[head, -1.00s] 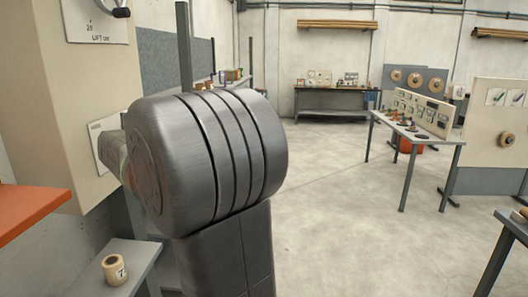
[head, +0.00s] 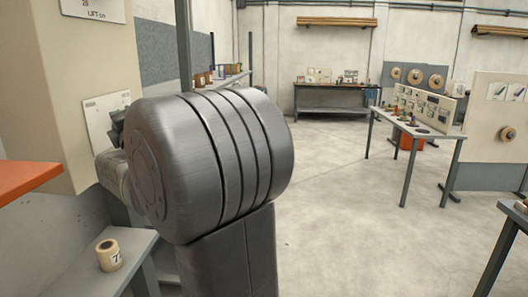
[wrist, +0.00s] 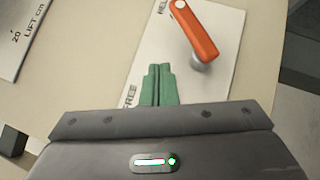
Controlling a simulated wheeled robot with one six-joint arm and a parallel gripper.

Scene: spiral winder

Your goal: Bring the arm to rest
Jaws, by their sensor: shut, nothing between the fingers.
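My gripper (wrist: 158,72) shows in the wrist view with its two green fingers together and nothing between them. The fingers are in front of a white plate (wrist: 155,50) on a beige machine panel. A lever with an orange handle (wrist: 196,30) stands on that plate, up and right of the fingertips, with a visible gap. The plate reads "FREE" near the fingers, and another word is partly cut off at the top. In the head view my dark arm fills the middle left and the fingers cannot be made out.
In the head view the beige machine (head: 50,90) stands close at left, above an orange ledge (head: 25,180). A tape roll (head: 109,255) sits on a low grey bench (head: 60,275). A table with a panel (head: 418,130) stands at right. The floor (head: 340,220) between is clear.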

